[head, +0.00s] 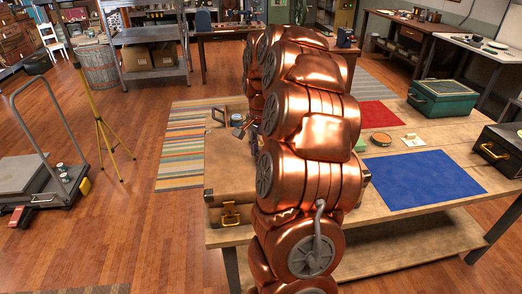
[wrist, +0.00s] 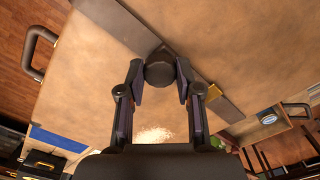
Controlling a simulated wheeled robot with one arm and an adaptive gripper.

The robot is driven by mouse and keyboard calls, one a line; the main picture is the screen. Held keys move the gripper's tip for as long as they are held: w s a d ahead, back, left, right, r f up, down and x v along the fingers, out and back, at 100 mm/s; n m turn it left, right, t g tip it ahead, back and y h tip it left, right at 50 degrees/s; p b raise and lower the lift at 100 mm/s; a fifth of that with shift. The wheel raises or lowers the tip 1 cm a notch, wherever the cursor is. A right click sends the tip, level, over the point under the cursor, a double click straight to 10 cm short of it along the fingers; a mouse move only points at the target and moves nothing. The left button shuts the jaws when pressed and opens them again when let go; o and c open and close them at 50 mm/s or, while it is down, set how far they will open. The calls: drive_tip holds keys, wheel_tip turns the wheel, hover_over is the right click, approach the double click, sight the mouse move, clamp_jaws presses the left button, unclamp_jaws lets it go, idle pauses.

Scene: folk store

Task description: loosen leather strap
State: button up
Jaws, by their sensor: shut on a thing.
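A large tan case (head: 228,165) lies on the wooden table, partly hidden behind my copper arm. In the wrist view its tan face (wrist: 75,90) fills most of the picture. A flat grey-brown strap (wrist: 112,22) runs diagonally across it. A dark faceted knob (wrist: 159,70) sits on the strap. My gripper (wrist: 159,80) has one finger on each side of the knob and is shut on it. In the head view my gripper (head: 243,128) is small and partly hidden by the arm. Whether the strap is slack or tight cannot be told.
A blue mat (head: 423,179), a red mat (head: 380,114), a green box (head: 442,99) and a black box (head: 499,150) are on the table, right of my arm. A cart (head: 45,185) and a yellow tripod (head: 107,145) stand left. Open floor lies between.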

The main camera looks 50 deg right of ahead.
clamp_jaws()
drive_tip(key=shift+s+a+f+b, duration=0.1)
drive_tip(key=shift+s+a+b, duration=0.1)
drive_tip(key=shift+b, duration=0.1)
drive_tip(key=shift+s+a+b, duration=0.5)
drive_tip(key=shift+s, duration=0.2)
drive_tip(key=shift+s+a+b, duration=0.5)
drive_tip(key=shift+s, duration=0.15)
drive_tip(key=o, duration=1)
unclamp_jaws()
drive_tip(key=shift+o, duration=0.2)
